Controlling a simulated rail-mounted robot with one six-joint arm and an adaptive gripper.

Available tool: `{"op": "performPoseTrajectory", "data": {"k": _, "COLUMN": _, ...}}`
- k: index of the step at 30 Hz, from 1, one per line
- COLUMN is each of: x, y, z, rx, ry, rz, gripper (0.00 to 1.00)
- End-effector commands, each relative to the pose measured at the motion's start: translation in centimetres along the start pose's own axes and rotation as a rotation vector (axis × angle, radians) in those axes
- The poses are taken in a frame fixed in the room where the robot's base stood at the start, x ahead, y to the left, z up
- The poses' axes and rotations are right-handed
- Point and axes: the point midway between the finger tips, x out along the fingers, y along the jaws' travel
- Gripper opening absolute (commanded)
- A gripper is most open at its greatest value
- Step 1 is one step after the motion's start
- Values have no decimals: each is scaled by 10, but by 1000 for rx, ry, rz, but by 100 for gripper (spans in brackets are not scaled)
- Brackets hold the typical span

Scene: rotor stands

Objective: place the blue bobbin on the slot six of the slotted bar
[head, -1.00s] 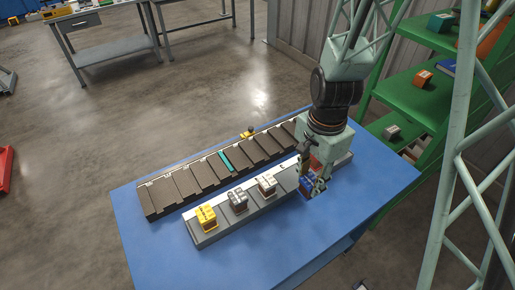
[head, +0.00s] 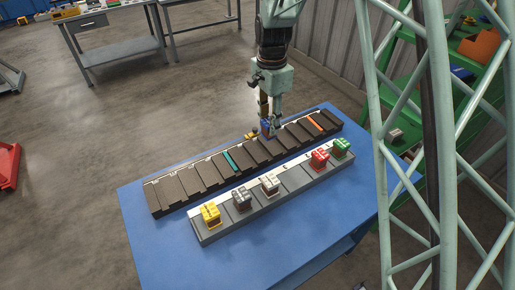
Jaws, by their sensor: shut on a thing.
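My gripper (head: 270,122) points down over the far side of the dark slotted bar (head: 192,183), shut on the blue bobbin (head: 266,128). The bobbin is small and partly hidden by the fingers. It is at or just above the bar, right of the teal strip (head: 229,161) and left of the orange strip (head: 314,122). I cannot tell whether it touches the bar. The slots near the bobbin are partly covered by the gripper.
A grey bar (head: 293,180) in front bears yellow (head: 210,213), grey (head: 242,199), white (head: 270,184), red (head: 319,159) and green (head: 341,147) bobbins, with a gap between white and red. The blue table (head: 160,250) is clear in front.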

Motion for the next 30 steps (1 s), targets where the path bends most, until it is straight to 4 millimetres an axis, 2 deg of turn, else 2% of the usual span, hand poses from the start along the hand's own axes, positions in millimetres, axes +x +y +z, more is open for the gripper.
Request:
{"op": "performPoseTrajectory", "data": {"k": 3, "x": -5, "y": -18, "z": -3, "rx": 6, "ry": 0, "rz": -1, "gripper": 15}}
{"op": "performPoseTrajectory", "data": {"k": 9, "x": -9, "y": -30, "z": -4, "rx": 12, "ry": 0, "rz": -1, "gripper": 15}}
{"op": "performPoseTrajectory", "data": {"k": 23, "x": -7, "y": -31, "z": -4, "rx": 13, "ry": 0, "rz": 0, "gripper": 15}}
{"op": "performPoseTrajectory", "data": {"k": 30, "x": 14, "y": -31, "z": -4, "rx": 13, "ry": -1, "rz": 2, "gripper": 15}}
